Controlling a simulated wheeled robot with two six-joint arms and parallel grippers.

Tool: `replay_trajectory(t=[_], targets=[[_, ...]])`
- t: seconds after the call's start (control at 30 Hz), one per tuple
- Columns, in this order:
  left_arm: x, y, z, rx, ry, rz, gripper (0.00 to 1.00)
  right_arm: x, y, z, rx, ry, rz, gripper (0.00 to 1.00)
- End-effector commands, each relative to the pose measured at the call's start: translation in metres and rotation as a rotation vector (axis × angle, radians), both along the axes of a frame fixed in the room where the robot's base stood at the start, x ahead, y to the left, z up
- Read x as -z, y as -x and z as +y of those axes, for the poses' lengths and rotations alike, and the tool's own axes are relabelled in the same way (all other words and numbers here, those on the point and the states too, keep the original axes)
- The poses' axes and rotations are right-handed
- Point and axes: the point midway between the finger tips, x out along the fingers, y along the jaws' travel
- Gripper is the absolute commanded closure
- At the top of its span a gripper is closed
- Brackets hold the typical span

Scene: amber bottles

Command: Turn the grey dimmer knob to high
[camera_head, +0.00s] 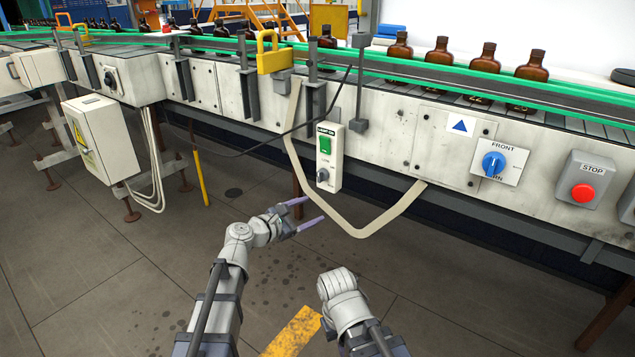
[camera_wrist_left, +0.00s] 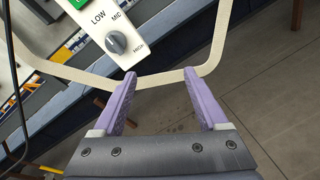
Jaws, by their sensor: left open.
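The grey dimmer knob (camera_head: 323,175) sits low on a narrow white control box (camera_head: 331,160), under a green switch (camera_head: 324,145). In the left wrist view the knob (camera_wrist_left: 116,43) shows close, with the words LOW, MID and HIGH around it. Its exact pointing direction is too small to tell. My left gripper (camera_head: 314,209) has purple fingers spread open and empty, below the knob and apart from it. In the left wrist view the open fingers (camera_wrist_left: 160,74) lie below and right of the knob. My right arm's fingers do not show.
A beige cable (camera_head: 352,228) loops below the control box, close to my left fingers. A blue rotary switch (camera_head: 493,164) and a red stop button (camera_head: 583,193) are to the right. Amber bottles (camera_head: 438,57) stand on the conveyor above. A white cabinet (camera_head: 103,140) hangs at left.

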Motion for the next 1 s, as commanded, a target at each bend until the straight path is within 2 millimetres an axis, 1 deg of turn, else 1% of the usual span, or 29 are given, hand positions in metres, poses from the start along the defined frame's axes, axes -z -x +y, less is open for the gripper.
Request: replay_trajectory(t=[0.03,0.1,0.2,0.3,0.53,0.67,0.77,1.0], targets=[[-0.012,-0.013,0.004,-0.049,0.120,0.036,0.24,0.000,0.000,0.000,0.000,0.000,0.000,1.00],[-0.025,-0.025,0.010,-0.103,0.264,0.081,0.24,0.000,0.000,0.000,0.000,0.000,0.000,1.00],[-0.036,-0.034,0.016,-0.148,0.402,0.127,0.24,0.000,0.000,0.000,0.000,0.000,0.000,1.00],[-0.041,-0.038,0.020,-0.168,0.467,0.149,0.24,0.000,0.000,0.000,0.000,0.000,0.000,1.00],[-0.042,-0.041,0.018,-0.171,0.479,0.154,0.24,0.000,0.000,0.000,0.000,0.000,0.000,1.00],[-0.041,-0.049,0.013,-0.169,0.478,0.154,0.24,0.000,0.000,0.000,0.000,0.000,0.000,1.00],[-0.041,-0.060,0.005,-0.169,0.477,0.154,0.24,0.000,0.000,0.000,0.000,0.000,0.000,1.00],[-0.041,-0.090,-0.016,-0.168,0.476,0.154,0.24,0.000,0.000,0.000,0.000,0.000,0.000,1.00]])
